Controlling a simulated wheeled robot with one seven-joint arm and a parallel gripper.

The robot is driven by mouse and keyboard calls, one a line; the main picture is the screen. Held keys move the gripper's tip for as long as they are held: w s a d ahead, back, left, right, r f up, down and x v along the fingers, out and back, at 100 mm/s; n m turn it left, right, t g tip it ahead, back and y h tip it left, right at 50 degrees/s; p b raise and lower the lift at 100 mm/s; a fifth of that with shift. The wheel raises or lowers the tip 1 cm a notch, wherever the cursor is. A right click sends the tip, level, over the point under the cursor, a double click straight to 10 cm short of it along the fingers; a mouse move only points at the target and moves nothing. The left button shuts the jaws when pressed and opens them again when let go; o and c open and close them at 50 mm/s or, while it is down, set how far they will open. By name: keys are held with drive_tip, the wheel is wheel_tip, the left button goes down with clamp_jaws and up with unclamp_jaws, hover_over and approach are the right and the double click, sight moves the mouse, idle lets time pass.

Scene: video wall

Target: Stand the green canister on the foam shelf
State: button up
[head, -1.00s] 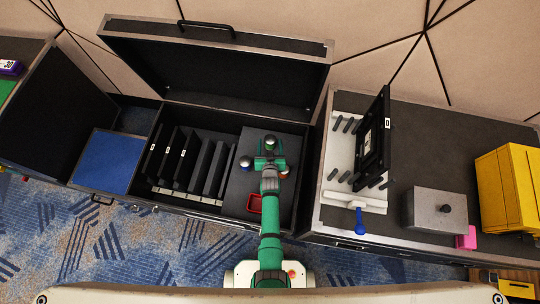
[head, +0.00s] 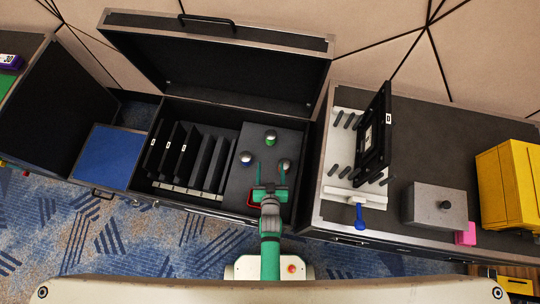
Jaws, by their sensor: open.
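The green canister (head: 270,138) stands upright on the grey foam shelf (head: 236,193) in the right part of the open black case, near the back. A blue-banded canister (head: 246,158) stands left of the fingers. Another dark-topped canister (head: 284,165) stands at the right finger, partly hidden; I cannot tell whether they touch.
A red square outline (head: 251,199) lies on the foam, partly covered by my gripper. Upright black panels (head: 178,150) fill slots on the left. The raised lid (head: 220,65) stands behind. A bench at right holds a white rack (head: 340,150), grey block (head: 436,207) and yellow box (head: 508,187).

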drive_tip(key=s+r+t, duration=0.1)
drive_tip(key=s+r, duration=1.2)
drive_tip(key=s, duration=0.2)
drive_tip(key=s+r, duration=0.4)
drive_tip(key=r, duration=0.4)
drive_tip(key=s+r+t, duration=0.1)
drive_tip(key=s+r, duration=0.3)
drive_tip(key=r, duration=0.5)
drive_tip(key=shift+a+f, duration=0.1)
